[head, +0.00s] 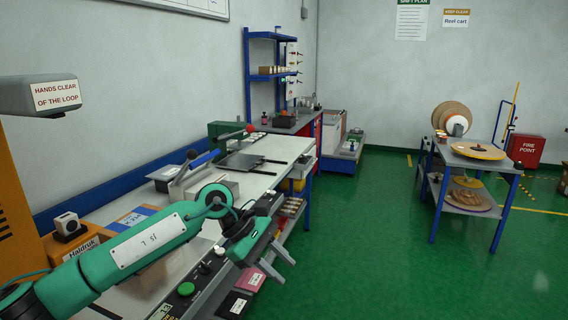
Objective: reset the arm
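My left arm is green and comes in from the lower left, reaching over the near part of the long workbench (283,151). My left gripper (287,273) hangs past the bench's right edge, above the lower shelf and the green floor. Its two grey fingers are spread apart with nothing seen between them, so it is open. My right gripper is not in view.
A green button (186,289) and black knobs line the bench's front edge. Pink (250,279) and dark boxes sit below. A reel cart (467,193) stands at right beside a red fire point box (526,150). The middle floor is clear.

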